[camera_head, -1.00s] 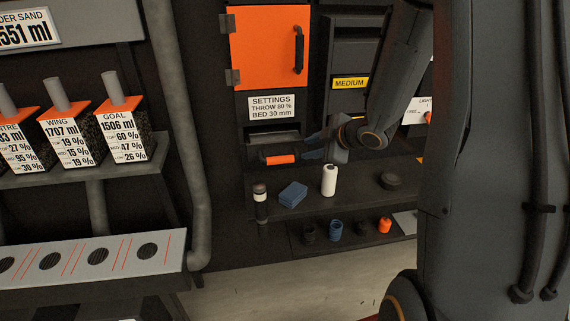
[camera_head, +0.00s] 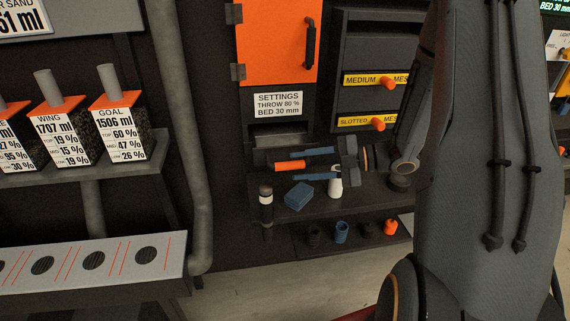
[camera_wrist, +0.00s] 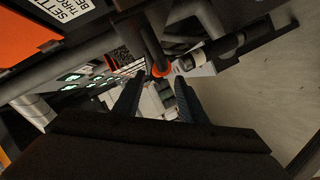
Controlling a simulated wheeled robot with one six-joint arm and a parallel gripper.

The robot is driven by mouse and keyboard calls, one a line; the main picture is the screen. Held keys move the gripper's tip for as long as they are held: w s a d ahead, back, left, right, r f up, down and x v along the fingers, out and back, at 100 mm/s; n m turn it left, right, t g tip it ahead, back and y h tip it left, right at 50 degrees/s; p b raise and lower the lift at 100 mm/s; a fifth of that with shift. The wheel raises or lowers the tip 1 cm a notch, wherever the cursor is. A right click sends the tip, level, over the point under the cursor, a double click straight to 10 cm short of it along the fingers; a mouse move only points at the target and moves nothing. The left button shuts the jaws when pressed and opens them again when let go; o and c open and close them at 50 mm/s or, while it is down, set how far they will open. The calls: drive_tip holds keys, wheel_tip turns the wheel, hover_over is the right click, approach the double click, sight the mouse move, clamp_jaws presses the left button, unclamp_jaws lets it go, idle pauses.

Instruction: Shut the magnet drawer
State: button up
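No label reading "magnet" is legible. A bar with an orange grip and black end (camera_head: 289,166) sits low below the settings sign; I cannot tell whether it belongs to the magnet drawer. My gripper (camera_head: 304,165) points left, its two blue fingers spread beside the bar's right end, one above the other in the picture. It is open and empty. In the wrist view the fingers (camera_wrist: 159,98) are apart, with a black bar with an orange end (camera_wrist: 160,70) just beyond them. I cannot tell whether they touch it.
A blue block (camera_head: 299,196), a dark bottle (camera_head: 266,206) and a partly hidden white bottle (camera_head: 335,189) stand on the shelf below. Labelled drawers with orange knobs (camera_head: 388,83) are at right. An orange door (camera_head: 275,45) is above. Several small cups line a lower tray (camera_head: 318,248).

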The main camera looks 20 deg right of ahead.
sight(290, 164)
drive_tip(key=shift+w, duration=0.3)
drive_tip(key=shift+w+d+f+p, duration=0.45)
drive_tip(key=shift+w+p, duration=0.1)
drive_tip(key=shift+w, duration=0.05)
drive_tip(key=shift+w+d+t, duration=0.15)
drive_tip(key=shift+w+t, duration=0.1)
drive_tip(key=shift+t, duration=0.05)
drive_tip(key=a, duration=0.3)
drive_tip(key=w+a, duration=0.1)
drive_tip(key=a, duration=0.1)
drive_tip(key=shift+a+f+p, duration=0.2)
drive_tip(key=shift+f+p, duration=0.05)
drive_tip(key=shift+p, duration=0.15)
drive_tip(key=d, duration=0.2)
drive_tip(key=shift+d, duration=0.3)
drive_tip(key=shift+c, duration=1.1)
drive_tip(key=shift+a, duration=0.15)
drive_tip(key=c, duration=0.4)
drive_tip(key=shift+a, duration=0.4)
clamp_jaws()
